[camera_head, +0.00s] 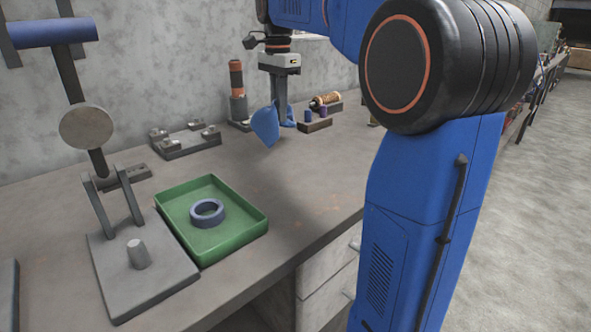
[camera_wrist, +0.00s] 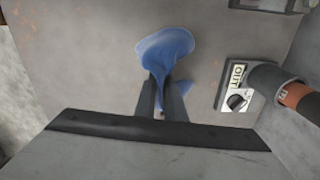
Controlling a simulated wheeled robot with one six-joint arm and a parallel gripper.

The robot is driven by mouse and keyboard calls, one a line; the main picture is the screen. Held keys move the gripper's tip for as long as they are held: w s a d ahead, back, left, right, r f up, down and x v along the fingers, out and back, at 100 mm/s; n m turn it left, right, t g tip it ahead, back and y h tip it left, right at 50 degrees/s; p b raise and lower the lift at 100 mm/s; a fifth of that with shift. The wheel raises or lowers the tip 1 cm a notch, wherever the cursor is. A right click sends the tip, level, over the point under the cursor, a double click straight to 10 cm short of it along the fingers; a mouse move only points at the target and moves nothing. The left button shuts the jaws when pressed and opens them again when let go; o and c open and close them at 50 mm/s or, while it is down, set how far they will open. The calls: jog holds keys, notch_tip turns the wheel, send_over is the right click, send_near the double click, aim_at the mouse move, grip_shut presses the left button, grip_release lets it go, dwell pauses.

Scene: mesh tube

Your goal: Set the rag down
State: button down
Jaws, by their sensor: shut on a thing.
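The blue rag (camera_head: 265,125) hangs from my gripper (camera_head: 283,118) above the far part of the workbench. My gripper is shut on the rag, with cloth draping out on both sides of the fingers. In the wrist view the rag (camera_wrist: 166,52) bulges beyond the fingertips (camera_wrist: 162,100), and a smaller flap shows to their right. The exact gap between the rag and the bench (camera_head: 300,190) is hard to tell, but its lower tip seems to hang just over the surface.
A green tray (camera_head: 250,238) with a blue ring (camera_head: 207,212) sits nearer on the bench. An orange-and-black cylinder (camera_head: 236,80) stands behind left of my gripper. A small rack (camera_head: 315,125) and a lying brown roll (camera_head: 325,101) are right. Bare bench lies in front.

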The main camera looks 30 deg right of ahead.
jog(key=shift+f, duration=0.6)
jog(key=c, duration=1.1)
grip_release()
jog(key=shift+r, duration=8.7)
